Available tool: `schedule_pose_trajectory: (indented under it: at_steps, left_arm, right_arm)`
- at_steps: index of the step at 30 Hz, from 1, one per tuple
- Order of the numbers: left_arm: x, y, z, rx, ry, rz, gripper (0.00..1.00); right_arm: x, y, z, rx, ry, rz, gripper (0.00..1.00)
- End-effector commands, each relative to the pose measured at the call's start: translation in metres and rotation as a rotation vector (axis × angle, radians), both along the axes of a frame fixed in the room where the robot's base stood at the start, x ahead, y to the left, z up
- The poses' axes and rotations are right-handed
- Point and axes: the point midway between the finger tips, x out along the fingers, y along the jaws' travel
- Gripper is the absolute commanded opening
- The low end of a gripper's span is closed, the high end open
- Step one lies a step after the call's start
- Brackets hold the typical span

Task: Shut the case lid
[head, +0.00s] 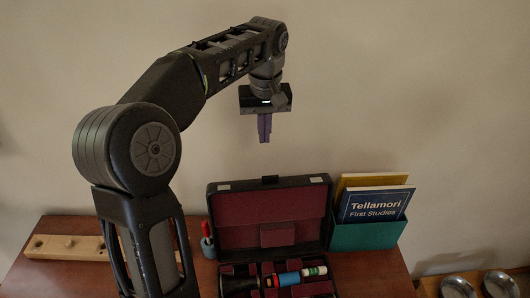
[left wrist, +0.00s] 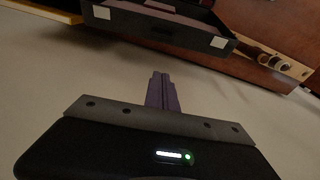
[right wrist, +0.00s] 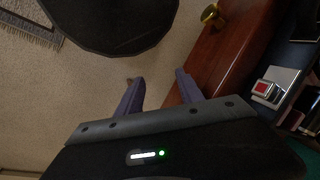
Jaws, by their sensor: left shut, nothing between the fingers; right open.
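The case lid (head: 238,207) stands open and upright at the back of the case, showing its dark red lining. The case body (head: 332,283) lies below it on the brown wooden top and holds several items, including a tube with blue and white bands. My left gripper (head: 265,141) is shut and empty, pointing down in the air above and behind the lid's top edge. The left wrist view shows its closed fingers (left wrist: 160,75) apart from the lid (left wrist: 155,28). My right gripper (right wrist: 160,75) is open and empty in the right wrist view; it is outside the head view.
A green holder (head: 367,236) with books (head: 377,206) stands right of the lid. A grey cup (head: 208,247) with a red item is at its left. A wooden strip (head: 62,247) lies further left. Metal bowls (head: 457,287) sit lower right. The right gripper is beside a wooden edge (right wrist: 228,50).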

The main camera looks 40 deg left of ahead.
Motion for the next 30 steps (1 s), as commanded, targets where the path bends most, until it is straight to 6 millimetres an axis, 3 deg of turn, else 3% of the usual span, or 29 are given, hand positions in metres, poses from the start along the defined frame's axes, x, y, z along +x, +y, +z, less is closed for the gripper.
schedule_pose_trajectory:
  at_steps: [12,19,24,30]
  left_arm:
    - [0.005,0.005,-0.061,0.0,0.001,0.001,0.0]
    - [0.008,0.009,-0.099,0.0,0.005,0.0,0.0]
    - [-0.011,-0.01,-0.089,-0.001,-0.001,-0.001,0.0]
    - [-0.02,-0.018,-0.088,0.0,0.0,0.0,0.0]
  right_arm:
    - [0.005,0.004,-0.052,0.013,-0.021,0.004,0.44]
    - [0.005,0.005,-0.046,0.015,-0.023,0.005,0.44]
    - [0.004,0.004,-0.039,0.012,-0.019,0.004,0.44]
    - [0.004,0.004,-0.038,0.011,-0.017,0.004,0.44]
